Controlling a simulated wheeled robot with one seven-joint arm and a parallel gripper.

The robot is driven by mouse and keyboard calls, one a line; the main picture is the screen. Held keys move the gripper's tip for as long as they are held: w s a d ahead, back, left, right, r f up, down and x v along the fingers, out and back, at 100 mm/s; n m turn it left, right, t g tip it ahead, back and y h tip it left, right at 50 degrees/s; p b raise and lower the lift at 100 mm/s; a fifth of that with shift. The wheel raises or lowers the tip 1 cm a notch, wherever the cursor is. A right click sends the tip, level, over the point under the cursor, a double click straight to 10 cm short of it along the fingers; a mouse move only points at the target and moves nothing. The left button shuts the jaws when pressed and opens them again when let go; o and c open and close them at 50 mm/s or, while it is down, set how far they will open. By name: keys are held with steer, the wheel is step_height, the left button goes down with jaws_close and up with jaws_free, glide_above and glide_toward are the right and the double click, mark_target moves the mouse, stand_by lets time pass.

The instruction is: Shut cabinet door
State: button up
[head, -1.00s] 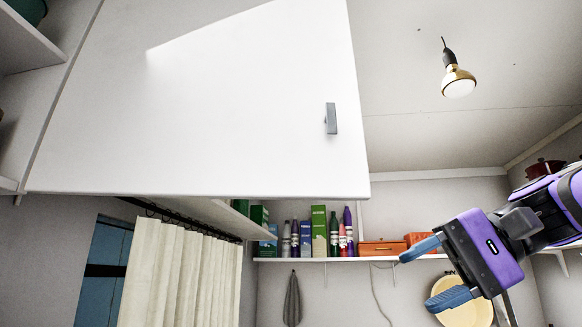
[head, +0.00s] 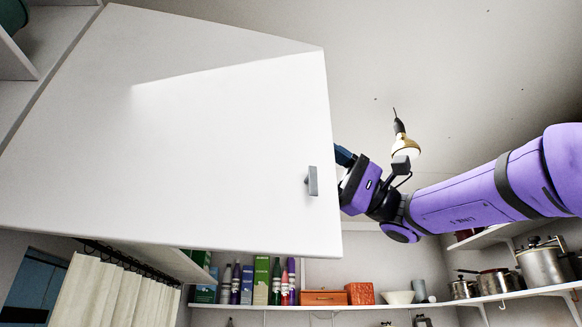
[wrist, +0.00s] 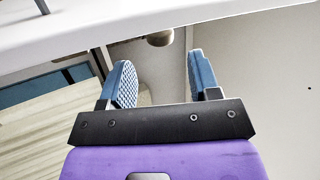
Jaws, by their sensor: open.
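The white cabinet door (head: 200,150) hangs open in the head view, with a small grey handle (head: 312,181) near its free right edge. My gripper (head: 342,158) is at the door's right edge, and its fingers are partly hidden behind the door. In the wrist view my gripper (wrist: 160,82) shows two blue fingers spread apart with nothing between them. The door's edge (wrist: 150,30) crosses the top of that view, beyond the fingertips. I cannot tell whether the gripper touches the door.
A hanging lamp (head: 405,145) is behind my gripper. A wall shelf (head: 420,304) holds bottles, boxes and pots at the back. A cream curtain (head: 110,295) hangs at lower left. The space below the door's right side looks clear.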

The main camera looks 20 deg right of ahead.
mark_target(296, 145)
steer(key=x, duration=0.6)
steer(key=shift+a+r, duration=0.15)
steer(key=shift+a, duration=0.05)
jaws_close()
steer(key=shift+s, duration=0.15)
